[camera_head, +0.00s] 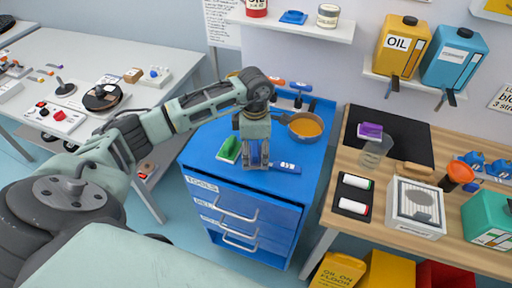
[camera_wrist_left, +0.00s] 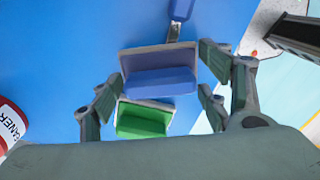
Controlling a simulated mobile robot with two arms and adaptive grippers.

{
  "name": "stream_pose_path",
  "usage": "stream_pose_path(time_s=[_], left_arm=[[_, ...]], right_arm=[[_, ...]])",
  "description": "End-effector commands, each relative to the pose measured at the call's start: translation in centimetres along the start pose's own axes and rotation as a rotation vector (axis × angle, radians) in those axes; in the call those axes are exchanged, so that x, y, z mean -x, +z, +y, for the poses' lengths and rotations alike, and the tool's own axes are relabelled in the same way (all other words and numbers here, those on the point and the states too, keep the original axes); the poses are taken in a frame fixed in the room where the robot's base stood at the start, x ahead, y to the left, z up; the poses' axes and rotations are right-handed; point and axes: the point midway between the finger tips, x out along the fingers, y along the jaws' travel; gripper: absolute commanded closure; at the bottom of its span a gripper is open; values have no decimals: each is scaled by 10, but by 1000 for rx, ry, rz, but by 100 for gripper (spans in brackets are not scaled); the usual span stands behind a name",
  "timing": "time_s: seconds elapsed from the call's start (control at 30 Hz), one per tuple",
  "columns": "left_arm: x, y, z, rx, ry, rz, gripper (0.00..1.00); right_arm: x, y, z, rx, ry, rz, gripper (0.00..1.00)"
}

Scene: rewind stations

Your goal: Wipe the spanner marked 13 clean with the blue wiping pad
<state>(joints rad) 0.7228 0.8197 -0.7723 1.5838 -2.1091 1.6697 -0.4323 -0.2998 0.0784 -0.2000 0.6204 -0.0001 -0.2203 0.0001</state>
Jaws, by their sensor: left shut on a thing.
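The blue wiping pad (camera_wrist_left: 160,82) is between the fingers of my left gripper (camera_wrist_left: 160,75) in the left wrist view. In the head view my left gripper (camera_head: 255,160) points down over the blue cabinet top, shut on the pad, mostly hidden by the fingers. A blue-handled tool (camera_head: 285,167) lies just right of the gripper; a blue handle with a grey metal end (camera_wrist_left: 179,14) shows beyond the pad in the wrist view. No 13 is readable, so I cannot tell whether it is the spanner. My right gripper is not in view.
A green pad (camera_head: 229,149) lies left of the gripper, close to the blue pad in the wrist view (camera_wrist_left: 143,120). A pan with orange contents (camera_head: 305,127) and orange- and blue-handled tools (camera_head: 300,87) are at the back. The cabinet's front drawers (camera_head: 240,215) are shut.

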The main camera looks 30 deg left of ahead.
Motion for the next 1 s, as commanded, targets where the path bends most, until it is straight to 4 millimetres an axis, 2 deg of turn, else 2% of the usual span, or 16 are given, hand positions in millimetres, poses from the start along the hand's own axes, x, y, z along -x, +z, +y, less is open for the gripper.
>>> stream_pose_path(time_s=[0.6,1.0], left_arm=[[-2,-8,-25,0,-1,0,56],[-5,-2,-7,1,0,-1,56]], right_arm=[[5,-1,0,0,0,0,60],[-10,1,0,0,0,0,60]])
